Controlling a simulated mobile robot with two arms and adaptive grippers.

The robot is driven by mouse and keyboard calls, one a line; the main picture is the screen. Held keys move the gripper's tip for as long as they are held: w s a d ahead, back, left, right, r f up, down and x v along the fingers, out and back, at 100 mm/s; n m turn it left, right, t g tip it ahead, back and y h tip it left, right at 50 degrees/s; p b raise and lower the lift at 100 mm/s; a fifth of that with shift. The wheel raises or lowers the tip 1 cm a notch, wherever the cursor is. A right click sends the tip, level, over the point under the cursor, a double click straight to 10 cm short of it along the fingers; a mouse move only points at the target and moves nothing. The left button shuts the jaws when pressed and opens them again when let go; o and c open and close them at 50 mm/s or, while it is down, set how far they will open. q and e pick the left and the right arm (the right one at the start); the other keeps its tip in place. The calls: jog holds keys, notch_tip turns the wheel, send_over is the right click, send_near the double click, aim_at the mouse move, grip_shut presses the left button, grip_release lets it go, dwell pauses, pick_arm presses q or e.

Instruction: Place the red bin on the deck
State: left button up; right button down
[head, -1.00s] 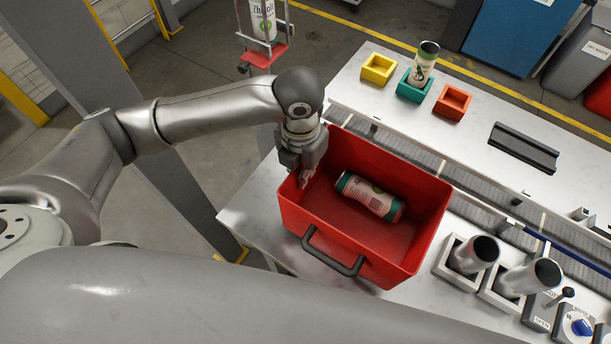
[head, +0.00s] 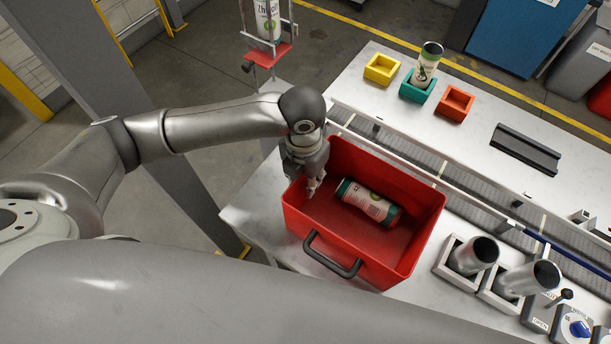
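The red bin (head: 365,265) is at the near left part of the white deck (head: 258,212), upright, with its black handle facing me. A printed can with green ends (head: 368,202) lies on its side inside it. My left gripper (head: 315,190) is at the bin's left back wall, with its fingertips showing just inside the rim. Whether the fingers are closed on the wall is not clear. The bin's underside is hidden, so I cannot tell whether it touches the deck. My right gripper is not in view.
A conveyor (head: 415,165) runs behind the bin. Two metal cups in white holders (head: 472,255) stand close to its right. Yellow (head: 381,69), green (head: 415,90) and orange (head: 454,104) boxes sit farther back, with a can in the green one.

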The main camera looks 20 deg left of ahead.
pick_arm(q)
notch_tip(320, 180, up, 12)
jog(key=b, duration=0.3)
jog(key=shift+r, duration=0.15)
dwell(0.4)
